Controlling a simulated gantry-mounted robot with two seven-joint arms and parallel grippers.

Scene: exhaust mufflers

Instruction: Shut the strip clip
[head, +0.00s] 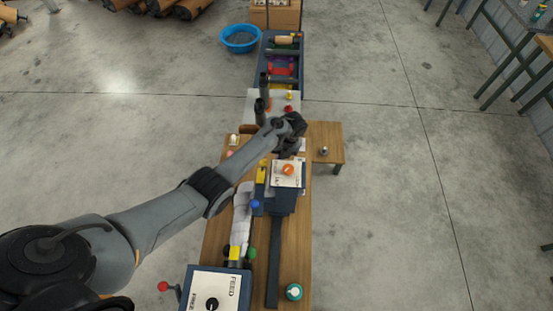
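My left arm reaches in from the left, and its dark gripper (287,150) hangs over the far half of the wooden bench (296,238). It is just beyond a dark blue unit with a pale top plate (279,180) and an orange knob (288,170). The fingers are small and dark, and I cannot tell whether they are open or touching anything. A crumpled white strip (241,215) lies along the bench's left side. I cannot make out the strip clip for certain. My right gripper is not in view.
A panel box marked FEED (234,287) with a black knob stands at the near left. A green-and-white button (293,291) is at the near right. A small side table (329,138) juts right. A blue basin (239,38) stands on the floor behind. Open floor lies to the right.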

